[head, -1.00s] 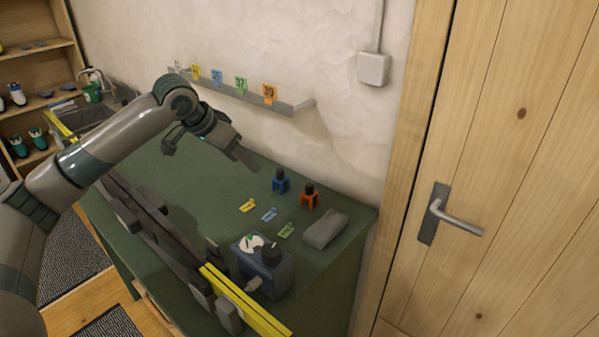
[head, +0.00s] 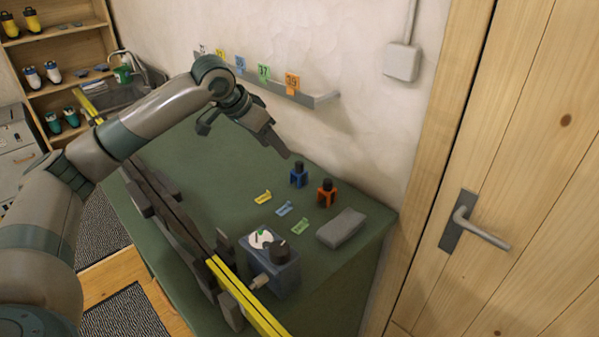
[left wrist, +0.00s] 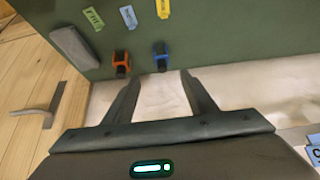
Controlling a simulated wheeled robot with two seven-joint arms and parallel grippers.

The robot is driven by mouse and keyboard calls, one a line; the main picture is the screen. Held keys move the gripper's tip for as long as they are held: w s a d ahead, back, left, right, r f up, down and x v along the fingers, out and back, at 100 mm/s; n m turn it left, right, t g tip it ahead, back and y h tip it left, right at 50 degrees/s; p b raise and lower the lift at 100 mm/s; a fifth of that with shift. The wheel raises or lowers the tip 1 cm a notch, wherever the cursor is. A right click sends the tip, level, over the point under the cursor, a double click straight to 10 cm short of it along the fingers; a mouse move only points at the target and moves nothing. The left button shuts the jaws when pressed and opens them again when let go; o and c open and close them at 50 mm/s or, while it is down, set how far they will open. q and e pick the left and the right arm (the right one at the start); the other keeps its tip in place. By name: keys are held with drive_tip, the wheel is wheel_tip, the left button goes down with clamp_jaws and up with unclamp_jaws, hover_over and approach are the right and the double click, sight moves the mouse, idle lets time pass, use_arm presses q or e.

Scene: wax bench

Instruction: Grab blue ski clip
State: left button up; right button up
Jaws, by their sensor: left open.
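The blue clip (head: 299,178) has a black knob on top and stands upright on the green bench, near the wall. It also shows in the left wrist view (left wrist: 161,60), beyond the fingertips and between their lines. My left gripper (head: 246,141) is open and empty above the bench, up and to the left of the blue clip in the head view. Its two fingers show apart in the left wrist view (left wrist: 157,77), and neither touches the clip. My right gripper is in no view.
An orange clip (head: 327,194) stands close beside the blue one. Small yellow (head: 263,198), blue (head: 284,209) and green (head: 300,227) tags lie nearby. A grey block (head: 341,228) and a blue box with a black knob (head: 271,262) are nearer the front. A wall rail (head: 310,98) runs behind.

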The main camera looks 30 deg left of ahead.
use_arm(q)
drive_tip(key=p, duration=0.3)
hover_over(296, 172)
drive_tip(key=s, duration=0.3)
drive_tip(key=f, duration=0.8)
drive_tip(key=shift+a+f, duration=0.1)
drive_tip(key=shift+a, duration=0.3)
drive_tip(key=shift+w+f, duration=0.25)
drive_tip(key=shift+f, duration=0.25)
drive_tip(key=shift+w+d+f+p, duration=0.15)
drive_tip(key=shift+w+f+p, duration=0.1)
drive_tip(key=shift+f+p, duration=0.05)
drive_tip(key=p+x, duration=0.1)
drive_tip(key=x, duration=0.2)
drive_tip(key=shift+w+f+p, duration=0.1)
drive_tip(key=shift+p, duration=0.2)
drive_tip(key=shift+w+f, duration=0.3)
drive_tip(key=shift+f, duration=0.25)
drive_tip(key=c, duration=1.1)
